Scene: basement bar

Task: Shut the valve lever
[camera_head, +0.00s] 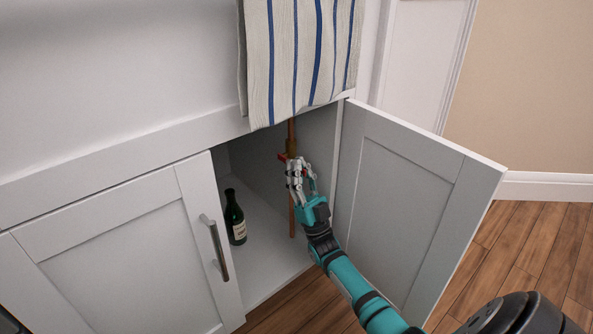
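A copper pipe (292,217) runs upright inside the open cabinet. A brass valve (291,146) sits on its upper part. A small red valve lever (283,157) shows at the valve and points left; its right part is hidden behind my fingers. My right gripper (298,170) reaches into the cabinet from the lower right, with its fingertips just below and right of the red lever. Whether the fingers touch the lever, and how far they are spread, is too small to tell. My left gripper is not in view.
A dark green bottle (234,219) stands on the cabinet floor, left of the pipe. The right cabinet door (411,205) is swung open beside my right arm. The left door (120,265) is shut. A striped towel (302,55) hangs above the opening. Wooden floor (540,240) lies right.

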